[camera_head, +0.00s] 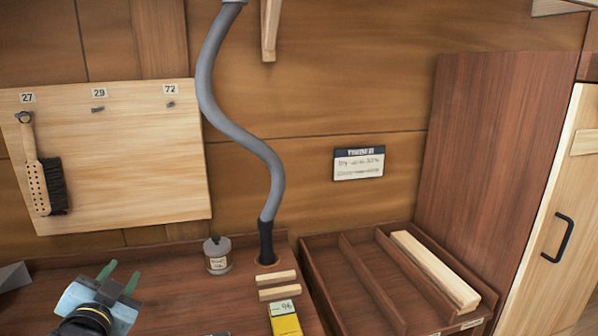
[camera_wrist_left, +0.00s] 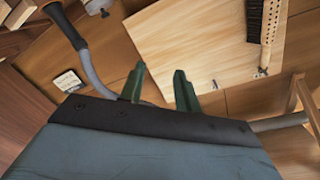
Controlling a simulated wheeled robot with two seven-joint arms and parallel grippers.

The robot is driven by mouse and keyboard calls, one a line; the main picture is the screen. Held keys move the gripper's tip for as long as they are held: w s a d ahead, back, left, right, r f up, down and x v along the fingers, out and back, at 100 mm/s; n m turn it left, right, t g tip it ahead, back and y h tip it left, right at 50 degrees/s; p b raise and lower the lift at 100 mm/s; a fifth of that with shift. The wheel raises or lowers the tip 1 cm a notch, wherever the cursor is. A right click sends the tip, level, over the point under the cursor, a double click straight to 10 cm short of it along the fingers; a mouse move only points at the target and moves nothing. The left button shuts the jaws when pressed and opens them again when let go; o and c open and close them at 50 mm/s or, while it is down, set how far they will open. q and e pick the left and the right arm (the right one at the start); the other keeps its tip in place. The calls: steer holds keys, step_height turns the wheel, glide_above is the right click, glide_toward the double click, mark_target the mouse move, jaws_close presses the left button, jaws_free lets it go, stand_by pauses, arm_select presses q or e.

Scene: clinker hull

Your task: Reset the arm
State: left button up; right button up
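My left gripper (camera_head: 119,277) is at the lower left of the head view, above the brown bench. Its two green fingers stand apart with nothing between them. In the left wrist view the same fingers (camera_wrist_left: 158,87) point toward the pale pegboard (camera_wrist_left: 200,45) and hold nothing. My right gripper is not in view.
A brush (camera_head: 44,175) hangs on the pale board (camera_head: 130,150) under label 27. A grey hose (camera_head: 212,80) runs down to the bench. A small jar (camera_head: 217,256), wood strips (camera_head: 277,286) and a yellow box (camera_head: 285,320) sit nearby. A slotted tray (camera_head: 318,270) stands right.

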arm_select(q)
steer(key=s+d+f+n+g+h, duration=0.1)
steer(key=s+d+f+g, duration=0.2)
steer(key=s+f, duration=0.35)
steer(key=s+d+f+n+g+h, duration=0.1)
steer(key=s+d+f+g, duration=0.3)
steer(key=f, duration=0.4)
steer(key=s+d+f+n+g+h, duration=0.1)
steer(key=s+d+f+g, duration=0.25)
steer(key=s, duration=0.55)
steer(key=s+d+f+g+h, duration=0.1)
steer(key=s+d+f+g, duration=0.3)
steer(key=s, duration=0.5)
step_height(320, 180, down, 24)
steer(key=s+a+r, duration=0.1)
steer(key=a, duration=0.1)
steer(key=s+a+f+g, duration=0.1)
steer(key=s+a+f, duration=0.1)
steer(key=s+f, duration=1.4)
steer(key=shift+s+a+f, duration=0.25)
steer(key=shift+s+f, duration=0.05)
steer(key=shift+s, duration=0.2)
